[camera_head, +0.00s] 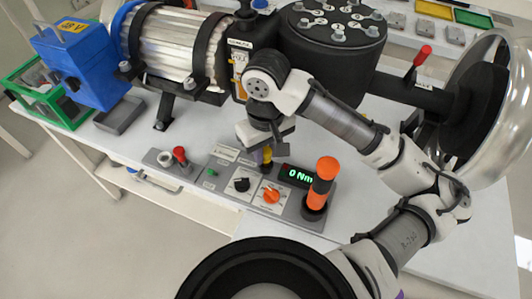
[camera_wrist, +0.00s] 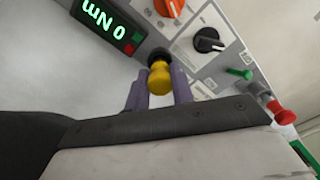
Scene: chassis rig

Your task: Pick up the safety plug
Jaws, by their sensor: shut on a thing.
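The safety plug, seen as a small yellow knob-shaped piece (camera_head: 267,155), is at the upper edge of the grey control panel (camera_head: 222,190), left of the green "0 Nm" display (camera_head: 298,175). In the wrist view the yellow plug (camera_wrist: 159,80) sits between the two purple fingers of my gripper (camera_wrist: 160,88), with a black round part (camera_wrist: 159,56) at its far end. My gripper (camera_head: 265,154) points down over the panel and is shut on the plug. I cannot tell whether the plug is still seated in the black part.
An orange and black upright handle (camera_head: 321,183) stands to the right. A large motor assembly (camera_head: 170,42) stands behind.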

